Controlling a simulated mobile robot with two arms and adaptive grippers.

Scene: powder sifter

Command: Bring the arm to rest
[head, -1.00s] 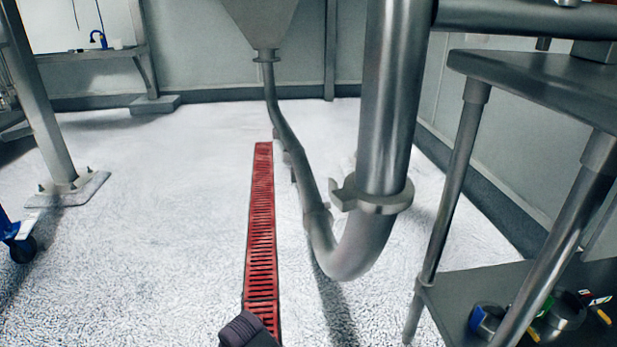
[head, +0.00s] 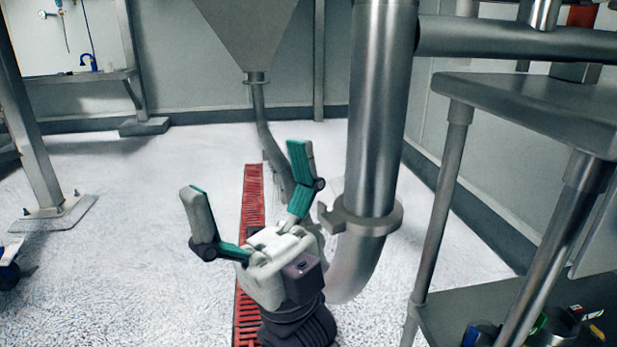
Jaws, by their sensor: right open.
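My right gripper (head: 247,172) is in the lower middle of the head view. Its two green-padded fingers are spread wide, and nothing is between them. It points up and away from me, above the floor. In the picture it covers part of the red floor grate (head: 252,200) and the lower bend of the steel pipe. I cannot tell how far it is from the pipe. My left gripper is not in view.
A thick vertical steel pipe (head: 378,120) with a clamp stands just right of the gripper. A steel table (head: 530,100) with a lower shelf is at the right. A hopper (head: 247,35) hangs behind. The white floor (head: 110,200) at left is mostly clear.

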